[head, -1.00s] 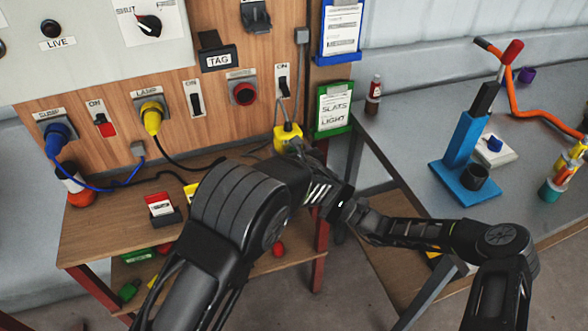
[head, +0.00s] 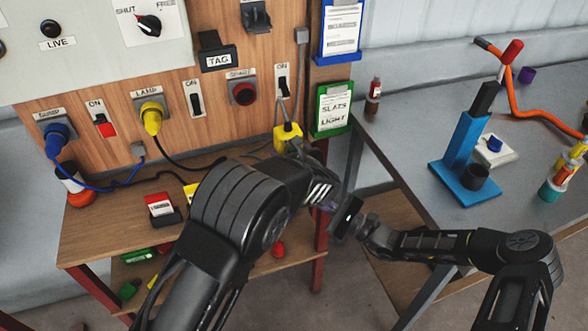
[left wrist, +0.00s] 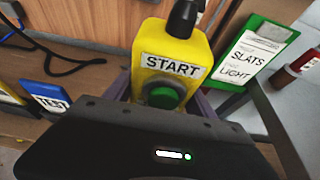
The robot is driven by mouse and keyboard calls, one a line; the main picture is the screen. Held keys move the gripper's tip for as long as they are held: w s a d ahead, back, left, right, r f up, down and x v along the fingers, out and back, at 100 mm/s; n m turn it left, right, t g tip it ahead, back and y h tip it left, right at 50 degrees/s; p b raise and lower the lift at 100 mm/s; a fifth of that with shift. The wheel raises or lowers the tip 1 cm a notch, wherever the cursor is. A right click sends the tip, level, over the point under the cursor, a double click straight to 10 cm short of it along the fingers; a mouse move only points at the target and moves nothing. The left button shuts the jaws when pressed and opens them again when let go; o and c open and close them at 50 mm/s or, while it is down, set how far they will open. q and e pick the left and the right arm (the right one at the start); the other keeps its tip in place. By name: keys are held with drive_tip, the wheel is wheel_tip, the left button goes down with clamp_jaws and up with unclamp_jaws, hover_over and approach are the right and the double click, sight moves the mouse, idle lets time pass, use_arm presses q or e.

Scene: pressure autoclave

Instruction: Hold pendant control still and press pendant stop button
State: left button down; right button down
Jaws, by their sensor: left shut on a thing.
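The yellow pendant control (head: 287,131) hangs on its dark cable in front of the panel's right side. In the left wrist view the pendant (left wrist: 189,45) shows a START label above a green button (left wrist: 161,96). Its lower part, and any stop button, is hidden behind my gripper body. My left gripper (head: 290,150) is shut on the pendant, with its fingers on either side. My right gripper (head: 338,212) is below and to the right of the pendant, apart from it, close to my left wrist. Its fingers are too hidden to tell whether they are open.
A wooden panel with plugs, switches and a red button (head: 243,92) stands behind. A green SLATS LIGHT clipboard (head: 333,108) hangs just right of the pendant. A shelf (head: 100,222) lies below. The grey bench (head: 405,120) at right holds a blue stand (head: 463,145) and bottles.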

use_arm(q)
drive_tip(key=shift+c, duration=1.2)
unclamp_jaws()
drive_tip(key=v, duration=1.2)
